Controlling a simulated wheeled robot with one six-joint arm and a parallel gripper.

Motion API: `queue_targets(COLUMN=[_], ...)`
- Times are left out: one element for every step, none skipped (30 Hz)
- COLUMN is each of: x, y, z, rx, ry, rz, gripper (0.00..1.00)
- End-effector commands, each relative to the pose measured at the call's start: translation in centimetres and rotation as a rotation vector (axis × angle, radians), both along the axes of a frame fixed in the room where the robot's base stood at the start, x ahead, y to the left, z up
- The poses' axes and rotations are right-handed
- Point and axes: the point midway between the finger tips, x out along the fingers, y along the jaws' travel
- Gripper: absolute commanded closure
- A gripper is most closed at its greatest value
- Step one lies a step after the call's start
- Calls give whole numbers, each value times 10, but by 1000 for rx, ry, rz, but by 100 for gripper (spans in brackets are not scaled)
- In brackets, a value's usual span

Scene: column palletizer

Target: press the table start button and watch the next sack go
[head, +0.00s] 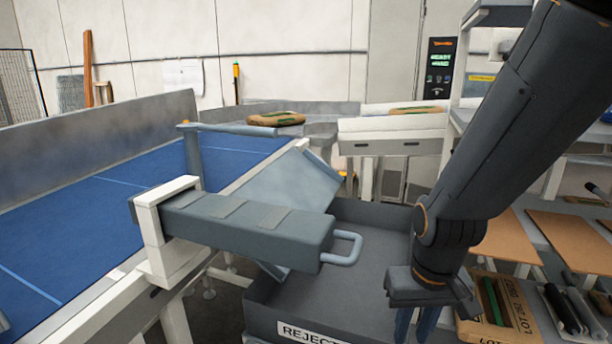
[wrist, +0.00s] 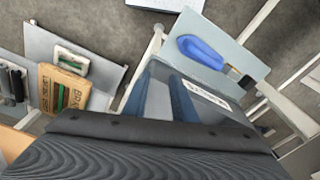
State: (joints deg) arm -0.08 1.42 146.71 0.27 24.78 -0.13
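My gripper (head: 415,325) hangs over the dark reject bin at the lower right of the head view. Its two blue fingers point down with a gap between them, and nothing shows between them; their tips are cut off by the frame. Another sack (head: 415,110) lies on the white conveyor (head: 390,124) at the back. A dark panel with green lit text (head: 440,68) stands behind. I cannot make out a table start button in either view.
The reject bin (head: 300,333) stands below my gripper. A grey padded arm with a loop handle (head: 341,247) juts over it from the table's edge. Shelves with brown boards (head: 505,238) and an open carton (head: 510,305) are at right. The carton also shows in the wrist view (wrist: 62,90).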

Motion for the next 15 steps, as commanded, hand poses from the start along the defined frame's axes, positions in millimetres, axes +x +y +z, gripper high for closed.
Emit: queue_targets(x=[0,0,0,0,0,0,0,0,0,0,0,0,0,0,1], y=[0,0,0,0,0,0,0,0,0,0,0,0,0,0,0], z=[0,0,0,0,0,0,0,0,0,0,0,0,0,0,0], rx=[0,0,0,0,0,0,0,0,0,0,0,0,0,0,0], ry=[0,0,-1,-1,-1,-1,-1,-1,-1,-1,-1,-1,-1,-1,-1], rz=[0,0,0,0,0,0,0,0,0,0,0,0,0,0,0], gripper=[85,90,96,100,100,100,100,100,100,100,100,100,100,100,100])
